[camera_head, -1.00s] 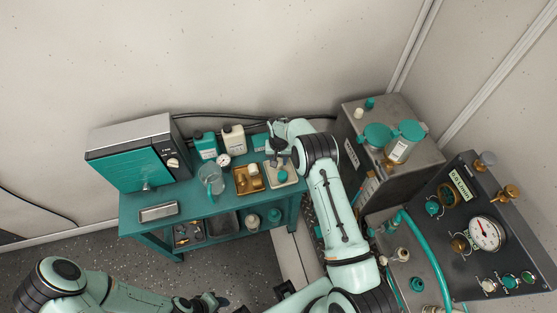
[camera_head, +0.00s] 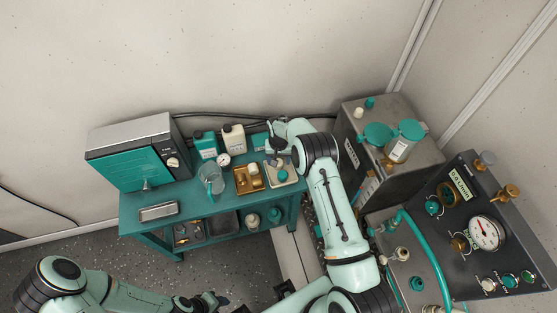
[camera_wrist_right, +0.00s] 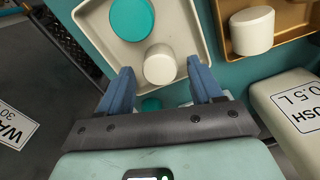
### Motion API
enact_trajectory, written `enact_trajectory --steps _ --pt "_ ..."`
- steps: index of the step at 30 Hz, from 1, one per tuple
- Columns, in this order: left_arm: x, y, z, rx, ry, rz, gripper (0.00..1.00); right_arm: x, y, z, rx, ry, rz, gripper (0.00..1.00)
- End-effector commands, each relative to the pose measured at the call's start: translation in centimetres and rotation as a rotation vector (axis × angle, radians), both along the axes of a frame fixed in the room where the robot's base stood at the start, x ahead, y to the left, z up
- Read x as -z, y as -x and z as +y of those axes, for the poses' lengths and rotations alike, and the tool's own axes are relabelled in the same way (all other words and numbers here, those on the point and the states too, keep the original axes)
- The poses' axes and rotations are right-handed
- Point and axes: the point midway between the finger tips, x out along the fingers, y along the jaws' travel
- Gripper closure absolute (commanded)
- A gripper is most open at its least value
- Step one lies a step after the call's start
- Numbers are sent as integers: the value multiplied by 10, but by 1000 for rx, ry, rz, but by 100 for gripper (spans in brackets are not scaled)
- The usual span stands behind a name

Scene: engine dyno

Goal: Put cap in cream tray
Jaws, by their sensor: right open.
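The cream tray (camera_wrist_right: 198,18) lies under my right gripper in the right wrist view; it also shows on the bench in the head view (camera_head: 293,181). In it are a round teal cap (camera_wrist_right: 132,18) and a smaller cream cap (camera_wrist_right: 158,68). My right gripper (camera_wrist_right: 160,72) is open, its blue fingers on either side of the cream cap, with gaps visible. Whether the cap rests on the tray floor, I cannot tell.
A brass-coloured tray (camera_head: 240,188) with a cream cylinder (camera_wrist_right: 252,31) stands beside the cream tray. A glass jug (camera_head: 211,180), bottles (camera_head: 233,138) and a gauge (camera_head: 223,160) are on the teal bench. A grey metal cabinet (camera_head: 410,165) stands to the right.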

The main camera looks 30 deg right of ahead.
Motion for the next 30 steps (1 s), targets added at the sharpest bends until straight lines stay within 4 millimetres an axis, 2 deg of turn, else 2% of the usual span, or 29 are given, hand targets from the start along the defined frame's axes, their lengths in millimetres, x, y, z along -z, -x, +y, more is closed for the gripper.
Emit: enact_trajectory --steps 9,15,21,30 --pt "5 3 0 0 0 3 57 -67 -1 0 0 1 -5 35" --pt "5 3 0 0 0 3 57 -100 0 0 0 1 -2 35" --pt "5 3 0 0 0 3 57 -113 0 0 0 0 0 35" --pt "5 3 0 0 0 3 57 -114 0 0 0 0 0 35"
